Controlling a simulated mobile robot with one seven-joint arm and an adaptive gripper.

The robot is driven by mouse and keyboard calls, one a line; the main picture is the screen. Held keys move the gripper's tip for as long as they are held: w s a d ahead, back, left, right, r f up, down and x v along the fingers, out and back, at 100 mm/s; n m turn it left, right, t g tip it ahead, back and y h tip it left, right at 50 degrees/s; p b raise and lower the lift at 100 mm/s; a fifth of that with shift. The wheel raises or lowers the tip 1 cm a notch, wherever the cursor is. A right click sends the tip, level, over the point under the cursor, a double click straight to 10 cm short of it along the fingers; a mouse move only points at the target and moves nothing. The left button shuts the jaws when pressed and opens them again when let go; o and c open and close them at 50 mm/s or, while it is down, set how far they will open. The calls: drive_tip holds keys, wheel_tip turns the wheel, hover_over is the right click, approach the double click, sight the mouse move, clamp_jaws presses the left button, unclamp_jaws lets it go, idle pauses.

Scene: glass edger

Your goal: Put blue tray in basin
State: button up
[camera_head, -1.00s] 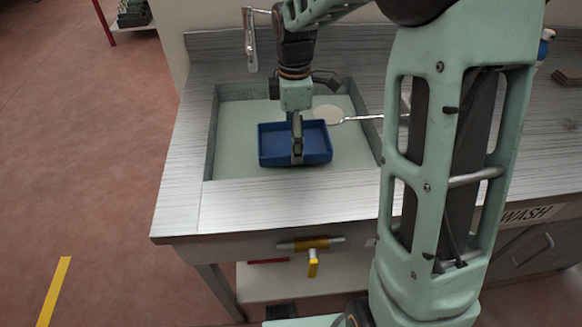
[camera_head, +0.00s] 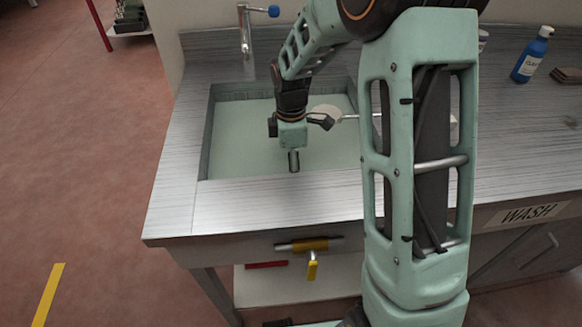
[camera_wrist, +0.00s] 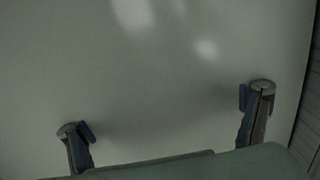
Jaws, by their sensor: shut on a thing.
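The basin (camera_head: 200,135) is a rectangular sink sunk in the grey counter, with a pale green, opaque surface inside. My gripper (camera_head: 293,168) points straight down into its front middle part, with the fingertips at that surface. In the wrist view the two fingers (camera_wrist: 168,110) stand wide apart, their ends meeting the pale surface. The blue tray itself does not show in either view now; it seems to be hidden below the surface, between the fingers. My gripper is shut on it.
A tap (camera_head: 246,38) with a blue knob stands behind the basin. A pale round paddle (camera_head: 325,111) with a thin handle lies at the basin's right side. A yellow valve handle (camera_head: 312,270) sits under the front edge. A blue bottle (camera_head: 532,55) stands far right.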

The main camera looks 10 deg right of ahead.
drive_tip(key=o, duration=1.6)
drive_tip(key=shift+f, duration=0.1)
wheel_tip(320, 180, up, 12)
drive_tip(key=shift+r+p, duration=0.15)
drive_tip(key=shift+p, duration=1)
